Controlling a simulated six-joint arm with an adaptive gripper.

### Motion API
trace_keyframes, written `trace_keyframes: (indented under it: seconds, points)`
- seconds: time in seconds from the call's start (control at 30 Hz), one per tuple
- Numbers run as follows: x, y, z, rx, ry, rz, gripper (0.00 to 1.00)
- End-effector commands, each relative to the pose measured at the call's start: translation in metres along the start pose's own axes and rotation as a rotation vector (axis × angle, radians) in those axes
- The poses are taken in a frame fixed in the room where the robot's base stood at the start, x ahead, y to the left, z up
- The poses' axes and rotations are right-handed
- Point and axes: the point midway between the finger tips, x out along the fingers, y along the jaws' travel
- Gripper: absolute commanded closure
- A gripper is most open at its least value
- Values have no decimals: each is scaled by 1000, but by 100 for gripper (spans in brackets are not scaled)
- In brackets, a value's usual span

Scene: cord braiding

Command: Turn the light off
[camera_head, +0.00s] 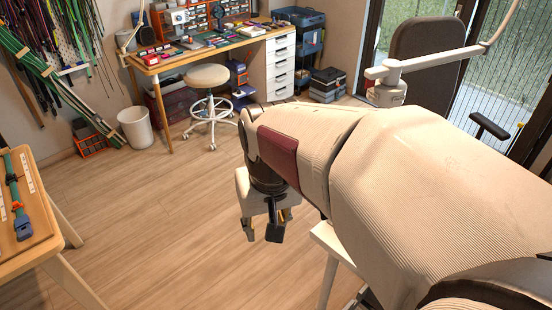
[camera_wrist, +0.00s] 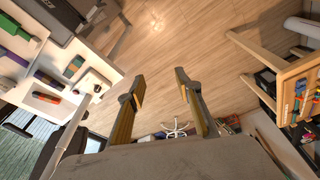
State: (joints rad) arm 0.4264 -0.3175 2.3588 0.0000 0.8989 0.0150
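My gripper (camera_head: 262,226) hangs in mid-air over the wood floor in the head view, pointing down. In the wrist view my gripper (camera_wrist: 159,76) has its two fingers spread, with nothing between them. A white jointed arm (camera_head: 430,60), which looks like part of a lamp, stands at the upper right of the head view, behind my arm and apart from the gripper. A similar pale rod (camera_wrist: 68,137) shows at the left of the wrist view. Its lamp head, if any, is out of view. I cannot make out a light switch or whether a lamp is lit.
A cluttered workbench (camera_head: 262,37) stands at the back with a white stool (camera_head: 207,75) before it. A wooden table (camera_head: 42,245) is at the left. A dark chair (camera_head: 424,60) is by the window. A white table (camera_wrist: 50,82) with small items is at the wrist view's left. The mid floor is clear.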

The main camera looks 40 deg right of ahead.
Motion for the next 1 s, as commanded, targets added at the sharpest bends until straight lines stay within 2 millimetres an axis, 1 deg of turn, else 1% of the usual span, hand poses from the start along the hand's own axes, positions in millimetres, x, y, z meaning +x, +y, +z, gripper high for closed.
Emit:
trace_keyframes:
  seconds: [0.03, 0.2, 0.5, 0.77, 1.0]
  points:
    - [5, 8, -5, 30, -17, 5, 66]
    - [18, 31, -21, 124, -59, 19, 66]
    - [46, 77, -45, 297, -126, 38, 66]
    - [74, 122, -61, 456, -177, 51, 66]
    - [103, 167, -71, 609, -216, 62, 66]
